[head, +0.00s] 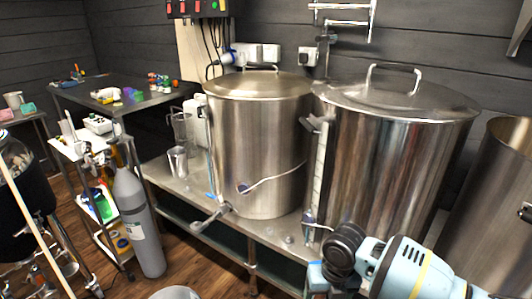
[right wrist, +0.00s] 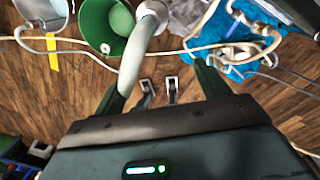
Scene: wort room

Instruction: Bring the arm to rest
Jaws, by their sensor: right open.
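My right arm (head: 405,268) enters the head view at the lower right, in front of the large lidded steel kettle. Its gripper is out of the head view. In the right wrist view my right gripper (right wrist: 160,90) is open, with its two small metal-tipped fingers apart and nothing seen between them. The wood floor (right wrist: 65,90) shows beyond it. My left arm and gripper are in neither view.
Two lidded steel kettles (head: 262,150) (head: 392,160) stand on a steel bench (head: 160,177). A grey gas cylinder (head: 138,225) stands left. A green bucket (right wrist: 98,30), hoses and blue cloth (right wrist: 215,40) lie beyond the gripper in the wrist view.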

